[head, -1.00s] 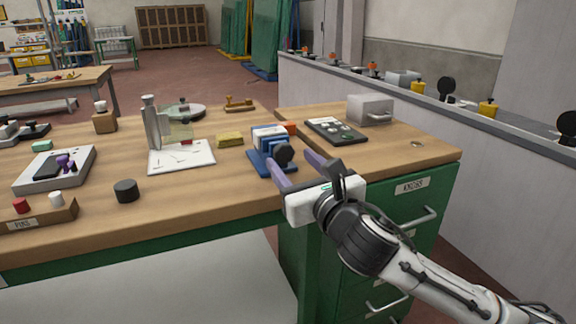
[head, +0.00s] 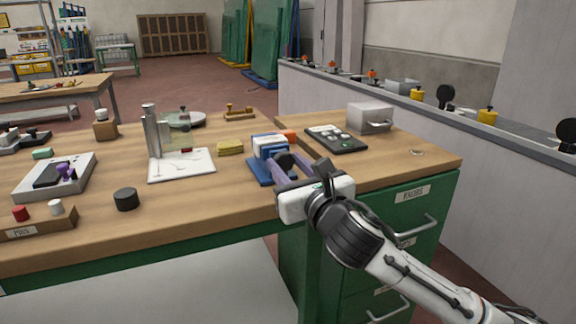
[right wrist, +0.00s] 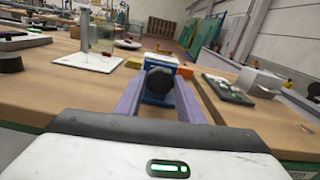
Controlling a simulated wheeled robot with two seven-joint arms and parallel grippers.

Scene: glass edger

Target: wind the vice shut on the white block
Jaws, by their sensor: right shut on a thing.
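The blue vice (head: 259,170) stands near the front right of the wooden workbench. The white block (head: 268,142) sits between its blue jaws; whether both jaws touch it cannot be told. The vice's black knob (head: 284,159) faces me and also shows in the right wrist view (right wrist: 158,82), in front of the blue vice body (right wrist: 152,64). My right gripper (head: 289,165) has its purple fingers on either side of the knob and is shut on it. The fingers and the knob hide part of the vice's front. My left gripper is not in view.
A yellow sponge (head: 230,148) lies left of the vice and an orange piece (head: 290,135) sits just behind it. A dark tray (head: 337,140) and a grey box (head: 371,118) stand to the right. A white board (head: 182,168) holds an upright fixture farther left.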

